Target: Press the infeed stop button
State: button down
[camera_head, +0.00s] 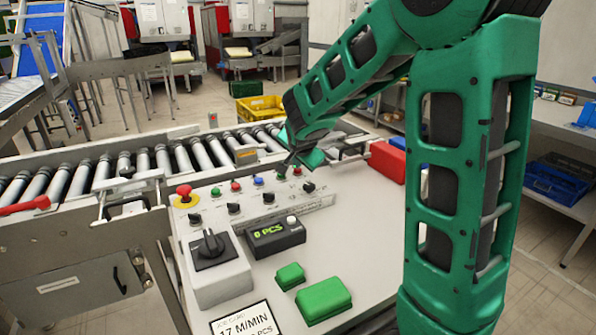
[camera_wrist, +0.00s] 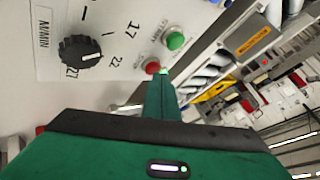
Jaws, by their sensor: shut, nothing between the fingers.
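My gripper (camera_head: 288,165) is shut and empty, held low over the far right part of the control panel (camera_head: 350,230). In the wrist view its closed fingertips (camera_wrist: 163,76) are beside a red button (camera_wrist: 152,67), on its right. I cannot tell whether they touch it. A green button (camera_wrist: 175,40) is just above the red one; the small lettering between them is too blurred to read surely. In the head view a red button (camera_head: 297,171) shows right by the fingertips.
A red mushroom button (camera_head: 184,192), a black rotary knob (camera_head: 211,243), a counter box (camera_head: 275,238) and two green blocks (camera_head: 323,299) are on the panel. A red block (camera_head: 388,162) lies at its right edge. The roller conveyor (camera_head: 140,160) runs behind.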

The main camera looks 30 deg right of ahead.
jog(key=shift+f, duration=0.2)
dwell(0.4)
jog(key=shift+r, duration=0.85)
notch_tip(320, 180, up, 5)
jog(key=shift+r, duration=0.1)
dwell(0.4)
dwell(0.7)
